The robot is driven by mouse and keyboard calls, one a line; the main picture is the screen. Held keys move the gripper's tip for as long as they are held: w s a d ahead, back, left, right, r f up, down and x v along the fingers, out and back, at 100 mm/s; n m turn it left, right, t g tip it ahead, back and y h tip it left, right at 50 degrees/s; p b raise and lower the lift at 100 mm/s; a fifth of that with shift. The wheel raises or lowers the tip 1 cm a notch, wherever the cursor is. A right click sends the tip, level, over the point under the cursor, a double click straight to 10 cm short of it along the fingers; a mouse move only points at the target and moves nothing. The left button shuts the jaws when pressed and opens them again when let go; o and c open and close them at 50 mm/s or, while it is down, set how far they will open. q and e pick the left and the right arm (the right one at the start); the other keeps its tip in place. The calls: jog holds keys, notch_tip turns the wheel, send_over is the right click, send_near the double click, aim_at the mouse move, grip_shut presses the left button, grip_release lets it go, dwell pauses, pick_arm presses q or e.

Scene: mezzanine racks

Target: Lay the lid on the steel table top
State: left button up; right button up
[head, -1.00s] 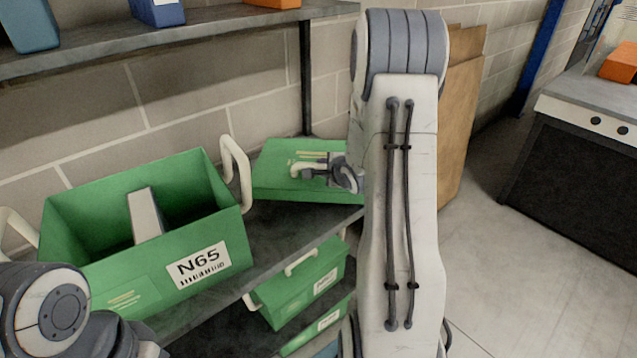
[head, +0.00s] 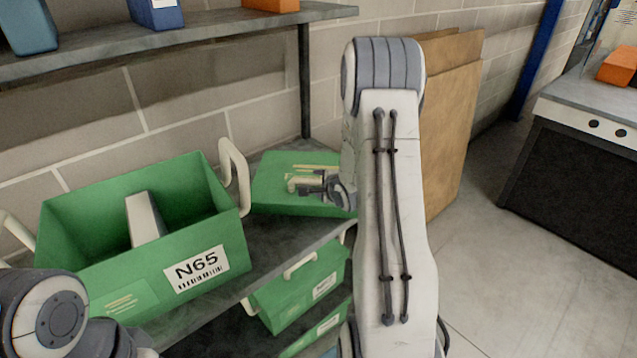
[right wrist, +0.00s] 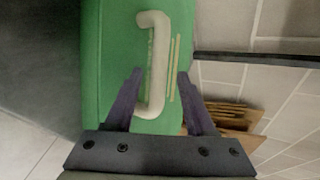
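The green lid (head: 270,190) with a cream handle (head: 297,183) lies flat on the dark grey steel top (head: 285,238), to the right of the open green crate. My right gripper (head: 308,188) is at the lid's handle. In the right wrist view the lid (right wrist: 108,75) fills the middle, and its handle (right wrist: 155,60) runs between the spread fingers of my right gripper (right wrist: 160,73). Gaps show on both sides of the handle, so the gripper is open. My left arm shows at the lower left of the head view, but its gripper is out of view.
The open green crate (head: 130,285) labelled N65 holds a pale box (head: 145,218). Closed green crates (head: 300,285) are on lower levels. An upper shelf (head: 190,35) overhangs. Brown boards (head: 455,120) lean on the wall. A grey-topped bench (head: 590,105) stands far right across clear floor.

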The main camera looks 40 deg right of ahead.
jog(key=b+v, duration=0.2)
jog(key=v, duration=1)
jog(key=shift+b, duration=0.4)
jog(key=shift+a, duration=0.1)
